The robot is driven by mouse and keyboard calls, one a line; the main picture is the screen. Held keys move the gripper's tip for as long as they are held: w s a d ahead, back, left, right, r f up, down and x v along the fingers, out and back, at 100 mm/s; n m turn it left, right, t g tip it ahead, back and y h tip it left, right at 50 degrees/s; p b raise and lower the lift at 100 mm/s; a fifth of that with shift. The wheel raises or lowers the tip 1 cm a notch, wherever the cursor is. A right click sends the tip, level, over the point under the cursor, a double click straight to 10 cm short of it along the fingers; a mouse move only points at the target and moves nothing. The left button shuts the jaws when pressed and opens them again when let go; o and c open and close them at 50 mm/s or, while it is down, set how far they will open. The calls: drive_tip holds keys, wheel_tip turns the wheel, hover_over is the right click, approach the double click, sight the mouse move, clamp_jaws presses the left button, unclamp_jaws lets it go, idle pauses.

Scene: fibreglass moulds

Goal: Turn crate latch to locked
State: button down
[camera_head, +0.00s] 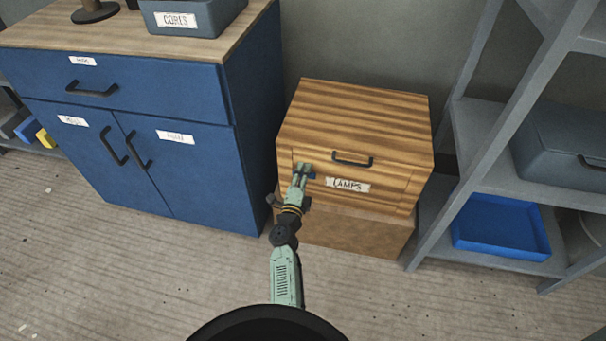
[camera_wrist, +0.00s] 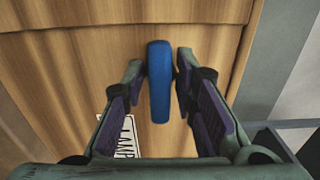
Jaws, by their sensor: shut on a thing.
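The wooden crate (camera_head: 385,145) labelled "CLAMPS" stands against the wall with a dark handle on its front. Its blue latch (camera_head: 311,174) is at the upper left of the front face, partly hidden by my gripper (camera_head: 303,171). In the wrist view the latch (camera_wrist: 159,85) is a rounded blue bar running up and down the picture between my gripper's fingers (camera_wrist: 160,95). My gripper is shut on the latch. No lock marking shows, so I cannot tell which setting the latch is at.
A blue cabinet (camera_head: 170,130) with a grey "CORES" bin (camera_head: 193,18) on top stands close to the left. Grey shelving (camera_head: 483,120) with a blue tray (camera_head: 500,228) is to the right. A brown block (camera_head: 345,233) is under the crate. The floor in front is clear.

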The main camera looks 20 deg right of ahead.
drive_tip(key=c, duration=1.6)
unclamp_jaws()
drive_tip(key=shift+o, duration=0.2)
drive_tip(key=v, duration=1.2)
